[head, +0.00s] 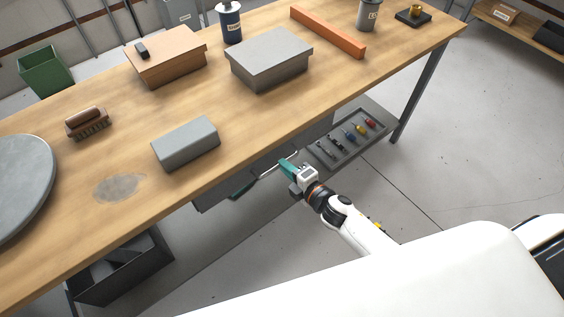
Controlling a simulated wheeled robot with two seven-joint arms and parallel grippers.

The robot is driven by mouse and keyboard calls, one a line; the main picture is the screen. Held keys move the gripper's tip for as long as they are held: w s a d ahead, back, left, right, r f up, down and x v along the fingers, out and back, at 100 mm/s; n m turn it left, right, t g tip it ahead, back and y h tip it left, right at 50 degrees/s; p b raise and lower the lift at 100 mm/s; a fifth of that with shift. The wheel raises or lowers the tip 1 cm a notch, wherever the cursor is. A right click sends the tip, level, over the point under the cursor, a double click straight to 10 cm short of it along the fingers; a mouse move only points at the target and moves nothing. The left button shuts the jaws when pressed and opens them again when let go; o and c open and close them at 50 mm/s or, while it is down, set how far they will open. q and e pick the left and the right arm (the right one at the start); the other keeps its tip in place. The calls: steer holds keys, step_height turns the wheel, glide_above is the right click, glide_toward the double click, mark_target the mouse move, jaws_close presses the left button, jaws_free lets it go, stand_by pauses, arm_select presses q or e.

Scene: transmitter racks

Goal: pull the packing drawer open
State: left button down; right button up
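A grey drawer (215,199) hangs under the front edge of the wooden table, mostly hidden by the tabletop. A thin pale handle bar (270,171) runs along its front, with a dark green piece (242,190) near its left end. My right gripper (286,167), with a teal finger, is at the right part of this handle, below the table edge. The fingers overlap in this view, so I cannot tell whether they are closed around the bar. How far the drawer is open is unclear. My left gripper is not in view.
A grey tray of small tools (347,138) lies below the table, right of my gripper. The tabletop (225,125) holds boxes, a brush (87,122) and an orange bar (327,31). A dark bin (122,270) stands below left. The floor in front is clear.

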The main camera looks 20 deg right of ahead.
steer(key=shift+x, duration=1.25)
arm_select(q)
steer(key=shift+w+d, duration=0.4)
arm_select(e)
jaws_close()
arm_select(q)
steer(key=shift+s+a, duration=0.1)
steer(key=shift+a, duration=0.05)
